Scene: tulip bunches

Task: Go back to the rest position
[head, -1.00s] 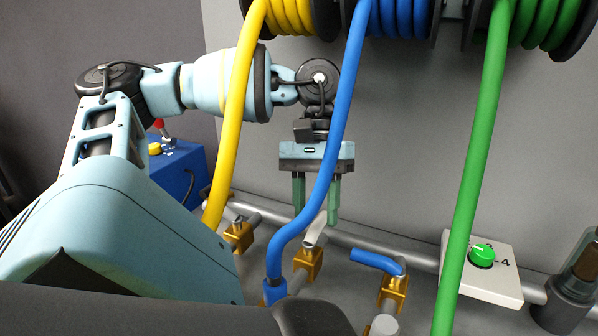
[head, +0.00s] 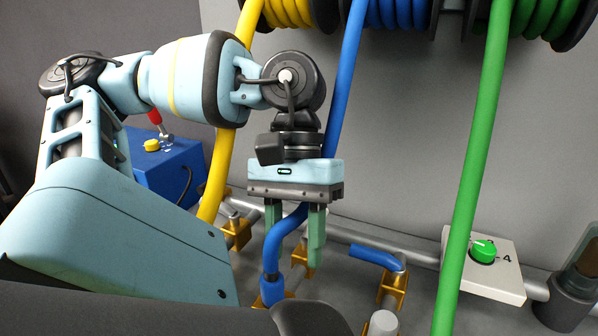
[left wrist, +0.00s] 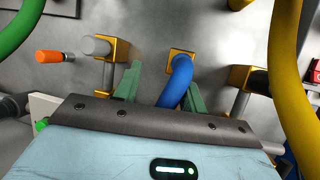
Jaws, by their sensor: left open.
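My left gripper (head: 294,236) is open, with its two green fingers pointing down in front of the blue hose (head: 347,75). The lower bend of that hose shows between and behind the fingers, and I cannot tell whether they touch it. In the left wrist view the blue hose (left wrist: 180,82) also shows between the two spread fingers (left wrist: 160,92). Nothing is clearly gripped. My left arm reaches in from the left over the blue box. My right gripper is not in view.
A yellow hose (head: 217,170) hangs left of the gripper and a green hose (head: 475,170) hangs at right. Brass fittings (head: 393,290) sit along a grey pipe. A white panel (head: 500,282) with a green knob (head: 483,251) is at right. A blue box (head: 165,170) stands behind my arm.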

